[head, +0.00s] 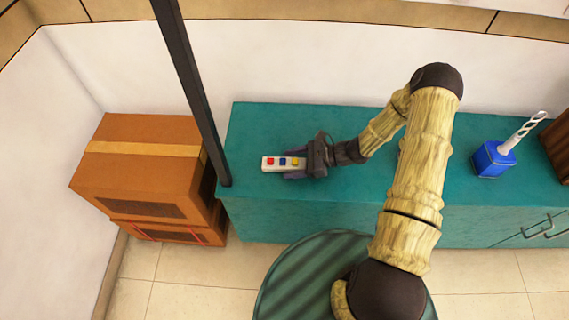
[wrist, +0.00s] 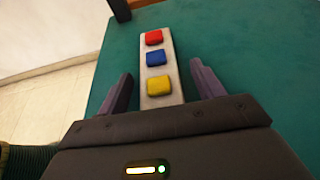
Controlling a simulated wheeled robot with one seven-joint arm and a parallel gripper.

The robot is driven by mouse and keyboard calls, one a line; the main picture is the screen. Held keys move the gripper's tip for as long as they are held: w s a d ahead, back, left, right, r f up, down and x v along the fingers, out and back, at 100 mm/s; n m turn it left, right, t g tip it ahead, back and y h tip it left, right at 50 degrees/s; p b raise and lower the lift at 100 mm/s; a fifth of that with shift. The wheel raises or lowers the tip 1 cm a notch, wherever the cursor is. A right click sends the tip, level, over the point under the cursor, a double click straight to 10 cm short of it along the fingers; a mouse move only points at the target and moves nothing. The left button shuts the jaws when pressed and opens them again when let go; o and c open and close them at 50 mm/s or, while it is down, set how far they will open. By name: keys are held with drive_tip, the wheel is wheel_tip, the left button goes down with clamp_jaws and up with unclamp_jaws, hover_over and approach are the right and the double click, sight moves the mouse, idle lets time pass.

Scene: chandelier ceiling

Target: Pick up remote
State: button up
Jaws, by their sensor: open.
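The remote (head: 277,167) is a slim white bar with red, blue and yellow buttons. It lies on the teal cabinet top (head: 350,130) near its left end. My gripper (head: 296,163) is at the remote's right end. In the wrist view the remote (wrist: 171,68) runs lengthwise away from the gripper, its yellow button end between the fingers. The two fingers of my gripper (wrist: 162,90) stand apart on either side of it, with a gap on both sides. The remote's near end meets the gripper body's edge in view, so its very end may be hidden.
A dark post (head: 190,90) rises left of the remote. Brown cardboard boxes (head: 135,180) are stacked on the floor beside the cabinet. A blue holder (head: 492,159) with a white twisted stick stands to the right. The white wall is behind. The cabinet top between is mostly clear.

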sight(293, 161)
drive_tip(key=shift+c, duration=0.5)
drive_tip(key=c, duration=1.1)
drive_tip(key=shift+o, duration=0.2)
drive_tip(key=shift+r, duration=0.1)
wheel_tip(293, 161, up, 10)
drive_tip(key=shift+f+p, duration=0.1)
drive_tip(key=shift+p, duration=0.65)
